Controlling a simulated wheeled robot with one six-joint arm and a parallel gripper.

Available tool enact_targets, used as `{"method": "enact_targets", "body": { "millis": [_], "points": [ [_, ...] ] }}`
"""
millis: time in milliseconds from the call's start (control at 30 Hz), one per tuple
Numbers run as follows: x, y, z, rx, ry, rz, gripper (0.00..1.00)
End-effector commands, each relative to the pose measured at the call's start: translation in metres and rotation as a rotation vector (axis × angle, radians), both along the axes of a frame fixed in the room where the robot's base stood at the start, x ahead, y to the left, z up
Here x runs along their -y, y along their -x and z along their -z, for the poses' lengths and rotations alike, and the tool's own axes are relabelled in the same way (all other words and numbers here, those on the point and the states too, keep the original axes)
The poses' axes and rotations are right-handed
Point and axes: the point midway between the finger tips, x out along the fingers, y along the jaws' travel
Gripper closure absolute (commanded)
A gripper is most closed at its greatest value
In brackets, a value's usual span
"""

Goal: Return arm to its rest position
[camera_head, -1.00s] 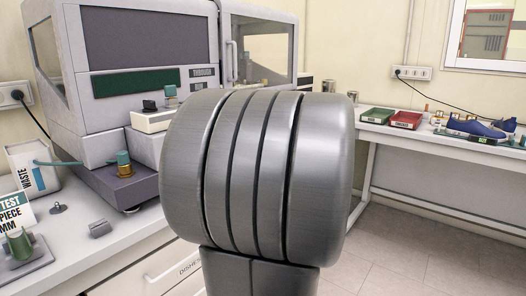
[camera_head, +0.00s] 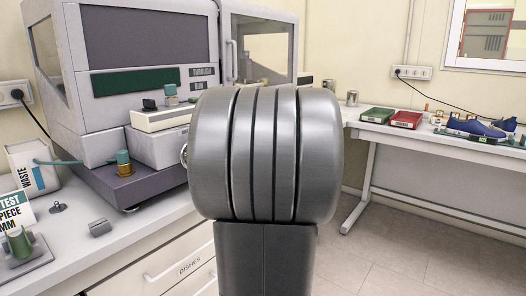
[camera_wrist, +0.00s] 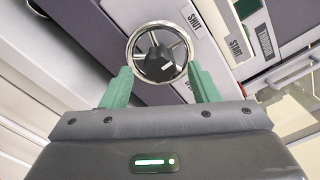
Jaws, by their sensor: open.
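My gripper (camera_wrist: 160,90) shows in the wrist view with its two green fingers spread apart and nothing held between them. Beyond the fingertips is a round metal handwheel (camera_wrist: 159,53) with a dark hub, on the front of a grey machine. I cannot tell whether the fingers touch the wheel; it appears between and just past their tips. In the head view my own grey arm joint fills the middle and hides my gripper. A small part of the wheel's rim (camera_head: 184,155) shows at the joint's left edge.
The large grey test machine (camera_head: 95,120) stands on the left bench. A waste box (camera_head: 33,170) and small metal fixtures are on that bench. A right-hand bench holds a green tray (camera_head: 377,114), a red tray (camera_head: 406,119) and a blue shoe (camera_head: 475,127). The floor between is clear.

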Motion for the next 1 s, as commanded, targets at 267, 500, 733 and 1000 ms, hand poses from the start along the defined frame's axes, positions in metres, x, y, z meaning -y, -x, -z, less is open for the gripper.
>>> {"method": "enact_targets", "body": {
  "millis": [267,500,733,1000],
  "points": [
    [-0.019,-0.015,-0.005,-0.071,-0.053,0.001,0.45],
    [-0.019,-0.015,-0.005,-0.182,-0.139,0.001,0.45],
    [-0.019,-0.015,-0.005,-0.286,-0.22,0.001,0.45],
    [-0.019,-0.015,-0.005,-0.407,-0.315,0.001,0.45]
  ]
}}
